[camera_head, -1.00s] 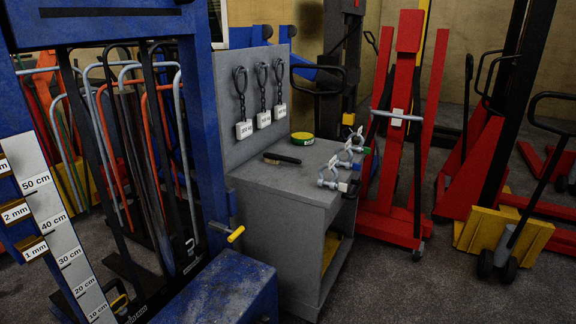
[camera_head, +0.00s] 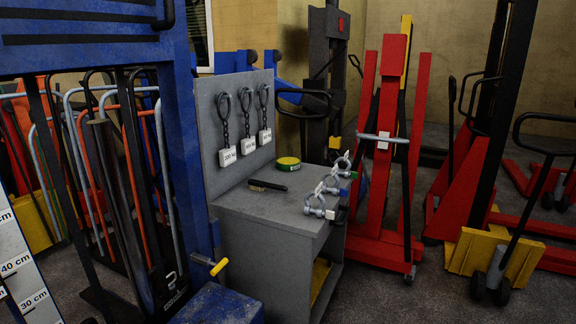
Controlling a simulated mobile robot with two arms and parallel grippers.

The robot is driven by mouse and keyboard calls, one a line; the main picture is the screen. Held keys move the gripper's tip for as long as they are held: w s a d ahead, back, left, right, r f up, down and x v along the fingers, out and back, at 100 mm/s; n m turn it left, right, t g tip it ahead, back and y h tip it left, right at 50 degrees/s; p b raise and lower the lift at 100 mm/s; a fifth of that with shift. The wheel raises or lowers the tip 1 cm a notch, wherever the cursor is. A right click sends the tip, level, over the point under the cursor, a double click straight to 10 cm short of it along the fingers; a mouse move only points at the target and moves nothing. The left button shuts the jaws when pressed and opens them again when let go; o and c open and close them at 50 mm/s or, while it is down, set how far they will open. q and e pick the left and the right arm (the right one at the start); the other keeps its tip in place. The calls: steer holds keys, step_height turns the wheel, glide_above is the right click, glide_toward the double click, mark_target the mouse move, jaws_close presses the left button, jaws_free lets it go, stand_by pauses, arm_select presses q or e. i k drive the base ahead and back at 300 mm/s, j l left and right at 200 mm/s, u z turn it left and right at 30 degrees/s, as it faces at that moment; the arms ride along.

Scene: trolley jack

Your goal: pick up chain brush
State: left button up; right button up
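The chain brush (camera_head: 267,185) is a small dark brush with a light bristle edge. It lies on top of the grey workbench (camera_head: 240,205), left of the shackles and in front of the yellow-green tape roll. Neither of my grippers shows in the head view, and nothing touches the brush.
Several metal shackles (camera_head: 315,207) stand along the bench's right edge. A yellow-green roll (camera_head: 288,163) sits behind the brush. Chains with white tags (camera_head: 227,157) hang on the back panel. A blue lift frame (camera_head: 183,130) stands at left, and a red jack (camera_head: 384,245) at right.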

mark_target(259, 186)
steer(key=i+l+u, duration=0.1)
steer(key=l, duration=0.25)
steer(key=i+l+u, duration=0.1)
steer(key=i+l, duration=0.15)
steer(key=l, duration=0.15)
steer(key=i+l+u, duration=0.1)
steer(key=l, duration=0.3)
steer(key=i+l+u, duration=0.1)
steer(key=l, duration=0.3)
steer(key=i+l+u, duration=0.1)
steer(key=i+l, duration=0.15)
steer(key=l, duration=0.2)
